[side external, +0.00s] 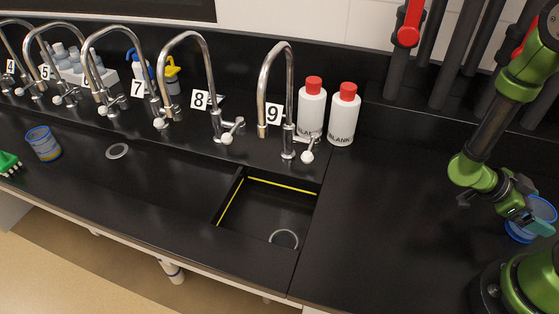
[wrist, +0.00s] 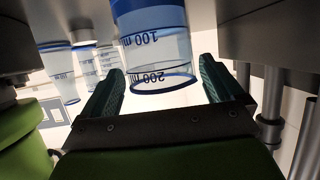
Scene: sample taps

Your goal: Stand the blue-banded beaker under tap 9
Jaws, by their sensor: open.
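A clear beaker with a blue band (wrist: 150,22) and volume marks stands between my gripper's fingers in the wrist view, where it appears upside down. In the side view this beaker (side external: 541,208) is at the far right, partly hidden by my gripper (side external: 528,217). My gripper is open around it in the wrist view (wrist: 160,82); I cannot tell whether a finger touches it. Tap 9 (side external: 264,88) is a curved chrome tap with a "9" label, left of my arm. Its spout points down near the back of the sink (side external: 230,205).
Two white red-capped bottles (side external: 312,108) stand right behind tap 9. Tap 8 (side external: 210,75) is to its left. Another beaker (side external: 43,144) and a green brush (side external: 8,163) are at far left. The black counter (side external: 390,220) between sink and arm is clear.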

